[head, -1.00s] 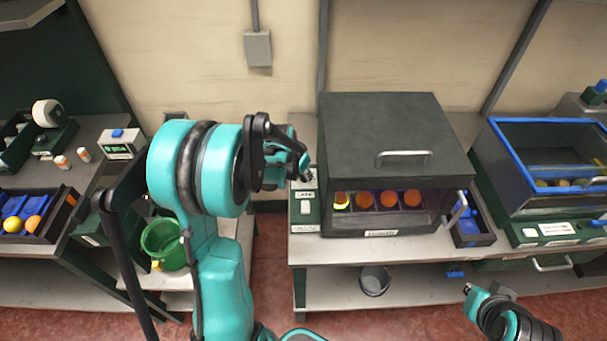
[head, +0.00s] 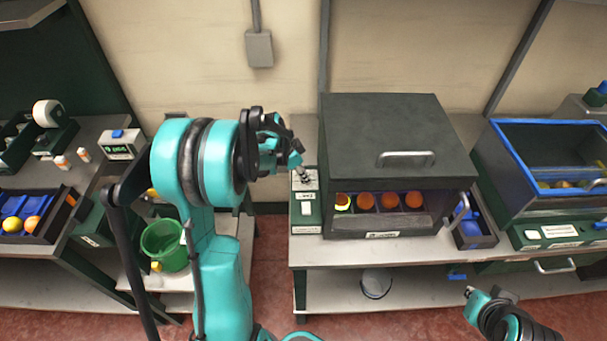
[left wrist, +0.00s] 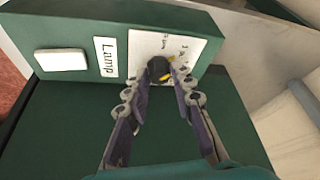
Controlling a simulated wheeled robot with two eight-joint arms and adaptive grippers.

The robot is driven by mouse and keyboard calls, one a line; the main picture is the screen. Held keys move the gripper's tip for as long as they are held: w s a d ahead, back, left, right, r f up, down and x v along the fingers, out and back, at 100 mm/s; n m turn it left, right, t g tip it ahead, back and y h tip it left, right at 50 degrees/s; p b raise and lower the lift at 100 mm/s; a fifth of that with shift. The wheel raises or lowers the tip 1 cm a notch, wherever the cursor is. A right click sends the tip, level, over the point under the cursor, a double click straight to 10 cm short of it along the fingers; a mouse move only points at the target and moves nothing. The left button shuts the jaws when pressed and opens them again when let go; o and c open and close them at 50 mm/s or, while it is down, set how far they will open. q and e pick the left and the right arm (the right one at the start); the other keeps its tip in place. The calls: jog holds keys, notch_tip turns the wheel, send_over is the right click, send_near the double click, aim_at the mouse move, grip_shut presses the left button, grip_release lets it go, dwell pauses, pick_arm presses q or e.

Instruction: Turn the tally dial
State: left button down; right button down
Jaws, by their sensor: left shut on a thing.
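The tally dial is a dark round knob (left wrist: 158,67) with a yellow mark, on the white lettered plate (left wrist: 172,50) of a green box. My left gripper (left wrist: 163,76) is shut on the knob, with one finger on each side in the left wrist view. In the head view my left gripper (head: 296,163) reaches in from the left to the plate on top of the green box (head: 307,213); the dial is small and partly hidden there. My right gripper (head: 481,296) is at the lower right, empty-looking and away from everything; its jaws are unclear.
A white switch (left wrist: 61,61) and a "Lamp" label (left wrist: 106,57) sit beside the dial plate. A dark cabinet (head: 380,125) stands right of the box, with several oranges inside. A green bucket (head: 166,246) stands on a low shelf at left. The floor between benches is clear.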

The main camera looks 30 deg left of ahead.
dwell(0.3)
pick_arm(q)
jog(key=c, duration=1.3)
grip_release()
jog(key=shift+r, duration=0.1)
jog(key=v, duration=1.1)
jog(key=shift+s+r, duration=0.1)
jog(key=shift+r, duration=0.3)
jog(key=shift+f, duration=0.1)
